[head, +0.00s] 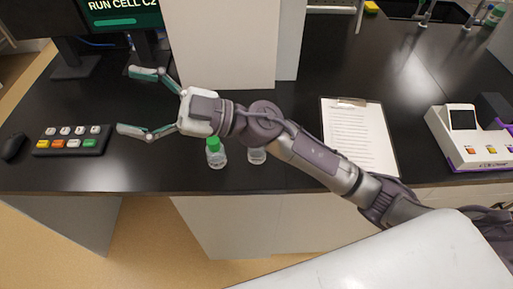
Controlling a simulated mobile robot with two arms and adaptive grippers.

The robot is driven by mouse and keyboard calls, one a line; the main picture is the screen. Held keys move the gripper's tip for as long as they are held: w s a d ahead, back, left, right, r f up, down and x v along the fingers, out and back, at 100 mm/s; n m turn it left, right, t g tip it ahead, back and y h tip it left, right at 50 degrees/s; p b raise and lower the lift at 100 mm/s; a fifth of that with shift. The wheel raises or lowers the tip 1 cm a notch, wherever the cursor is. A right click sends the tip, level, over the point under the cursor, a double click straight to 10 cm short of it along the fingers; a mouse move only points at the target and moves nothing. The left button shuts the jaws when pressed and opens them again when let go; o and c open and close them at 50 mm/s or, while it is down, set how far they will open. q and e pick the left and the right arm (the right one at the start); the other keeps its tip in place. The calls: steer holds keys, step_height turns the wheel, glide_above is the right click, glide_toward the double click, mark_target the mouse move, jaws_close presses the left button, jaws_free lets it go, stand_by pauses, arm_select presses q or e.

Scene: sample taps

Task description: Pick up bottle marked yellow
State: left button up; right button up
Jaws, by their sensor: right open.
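My right gripper (126,100) is open over the left part of the black bench, its fingers pointing left with nothing between them. A small clear bottle with a green cap (216,153) stands upright near the bench's front edge, below the gripper's palm in the picture and outside the fingers. A second clear bottle (257,157) stands to its right; my right arm hides its top, so its cap colour cannot be told. I see no yellow mark on either bottle. My left gripper is not in view.
A button box (72,141) and a mouse (12,147) lie at left, near monitors (121,14). A white block (222,45) stands behind the arm. A clipboard (360,136) and a white device (468,137) are at right. A sink (425,10) is at the back right.

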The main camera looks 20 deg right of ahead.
step_height(320, 180, down, 4)
steer(key=s+a+n+g+h, duration=0.2)
steer(key=n+g+h, duration=0.2)
steer(key=g, duration=0.2)
steer(key=m+t+h, duration=0.1)
steer(key=m+h, duration=0.5)
steer(key=h, duration=1.2)
glide_above(257, 147)
steer(key=w, duration=0.2)
steer(key=f, duration=1.1)
steer(key=shift+s+d+f, duration=0.15)
steer(key=shift+d, duration=0.05)
step_height(257, 147, down, 7)
steer(key=shift+d+f+p, duration=0.1)
steer(key=shift+p, duration=1)
steer(key=shift+f, duration=0.5)
steer(key=shift+s+f+p, duration=0.15)
steer(key=shift+f+p, duration=0.15)
steer(key=shift+p, duration=0.25)
step_height(257, 147, down, 4)
steer(key=shift+s+r+p, duration=0.1)
steer(key=shift+r+p, duration=0.05)
steer(key=shift+p, duration=0.7)
steer(key=shift+f, duration=0.4)
steer(key=c, duration=1.2)
steer(key=shift+o, duration=0.2)
